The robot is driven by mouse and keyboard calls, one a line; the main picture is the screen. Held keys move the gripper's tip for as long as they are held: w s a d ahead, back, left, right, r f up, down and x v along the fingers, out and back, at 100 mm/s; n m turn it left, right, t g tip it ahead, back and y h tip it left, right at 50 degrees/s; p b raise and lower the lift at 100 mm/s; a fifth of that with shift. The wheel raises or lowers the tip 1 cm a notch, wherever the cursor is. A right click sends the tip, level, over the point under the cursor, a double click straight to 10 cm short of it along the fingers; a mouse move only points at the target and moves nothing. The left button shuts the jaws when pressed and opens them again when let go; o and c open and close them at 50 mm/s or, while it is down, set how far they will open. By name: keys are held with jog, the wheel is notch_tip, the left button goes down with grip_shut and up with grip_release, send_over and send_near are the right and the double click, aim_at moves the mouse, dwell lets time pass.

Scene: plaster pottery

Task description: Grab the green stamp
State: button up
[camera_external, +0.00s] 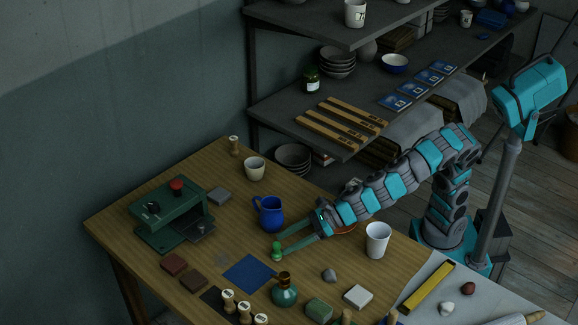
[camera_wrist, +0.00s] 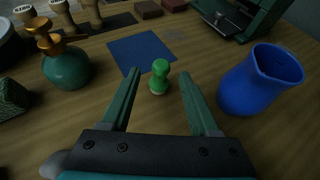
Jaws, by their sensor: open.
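The green stamp (camera_external: 277,249) stands upright on the wooden table, between the blue jug and the blue mat. In the wrist view the green stamp (camera_wrist: 159,77) has a round knob on top and a wider base. My gripper (camera_external: 278,244) reaches in low from the right, with its fingertips close to the stamp. In the wrist view my gripper (camera_wrist: 160,78) is open, with one finger on each side of the stamp. Gaps show between the stamp and both fingers. Nothing is held.
A blue jug (camera_wrist: 262,80) stands close to the right finger. A blue mat (camera_wrist: 141,51) lies behind the stamp. A green press (camera_external: 172,216) and a white cup (camera_external: 377,240) stand farther off.

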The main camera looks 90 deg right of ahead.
aim_at(277, 252)
jog(key=x, duration=0.4)
jog(key=shift+f, duration=0.1)
jog(key=shift+c, duration=0.3)
grip_shut()
